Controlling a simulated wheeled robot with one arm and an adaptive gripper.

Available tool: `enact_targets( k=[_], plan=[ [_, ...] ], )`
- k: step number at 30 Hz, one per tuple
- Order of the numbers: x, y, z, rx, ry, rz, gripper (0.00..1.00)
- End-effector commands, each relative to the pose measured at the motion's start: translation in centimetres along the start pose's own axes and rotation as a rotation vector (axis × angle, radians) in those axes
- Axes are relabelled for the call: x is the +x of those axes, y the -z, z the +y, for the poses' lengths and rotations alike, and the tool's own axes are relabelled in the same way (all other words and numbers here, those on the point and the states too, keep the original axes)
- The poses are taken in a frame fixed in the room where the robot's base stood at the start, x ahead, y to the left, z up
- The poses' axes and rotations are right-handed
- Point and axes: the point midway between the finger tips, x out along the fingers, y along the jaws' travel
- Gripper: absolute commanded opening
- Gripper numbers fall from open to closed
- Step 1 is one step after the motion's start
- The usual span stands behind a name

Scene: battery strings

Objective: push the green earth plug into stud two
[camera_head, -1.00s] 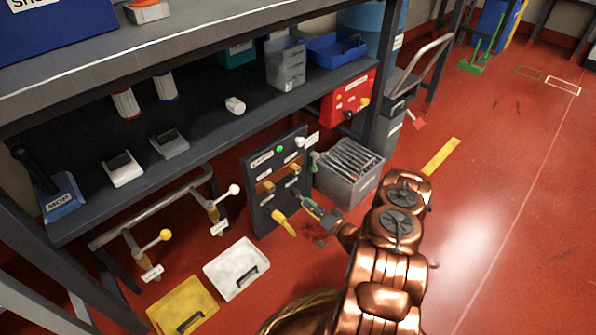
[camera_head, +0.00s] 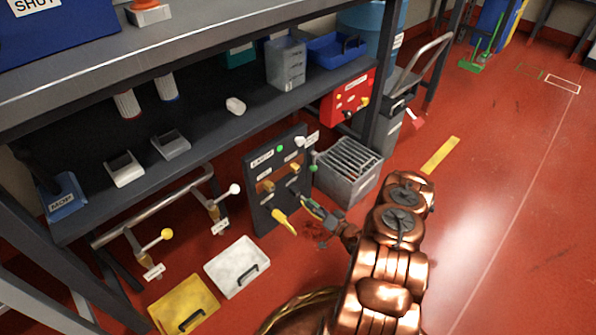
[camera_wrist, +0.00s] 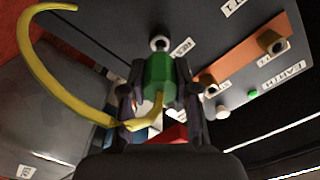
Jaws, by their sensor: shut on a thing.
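The green earth plug (camera_wrist: 158,72) is between the two fingers of my gripper (camera_wrist: 155,92), which is shut on it. A yellow lead runs from the plug and curves out to the left in the wrist view. A round stud (camera_wrist: 160,44) on the dark panel is straight beyond the plug's tip; a small gap seems to show, but contact is hard to judge. I cannot read which stud it is. In the head view my gripper (camera_head: 313,208) is at the lower right of the upright panel (camera_head: 262,222), and the plug is too small to make out clearly.
An orange bar (camera_wrist: 240,54) with studs crosses the panel. A grey slotted crate (camera_head: 350,190) stands right of the panel. White (camera_head: 222,275) and yellow (camera_head: 168,308) trays lie on the floor. Open red floor lies to the right.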

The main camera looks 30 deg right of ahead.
Motion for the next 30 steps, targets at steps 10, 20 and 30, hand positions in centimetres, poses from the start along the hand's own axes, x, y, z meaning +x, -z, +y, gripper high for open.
enact_targets(
  k=[10,20,30],
  plan=[
    [-0.7,0.2,-0.1,0.000,0.000,0.001,0.00],
    [-2.3,0.2,-0.1,0.000,0.000,0.001,0.00],
    [-4.0,0.1,-0.1,0.001,-0.001,0.001,0.00]
  ],
)
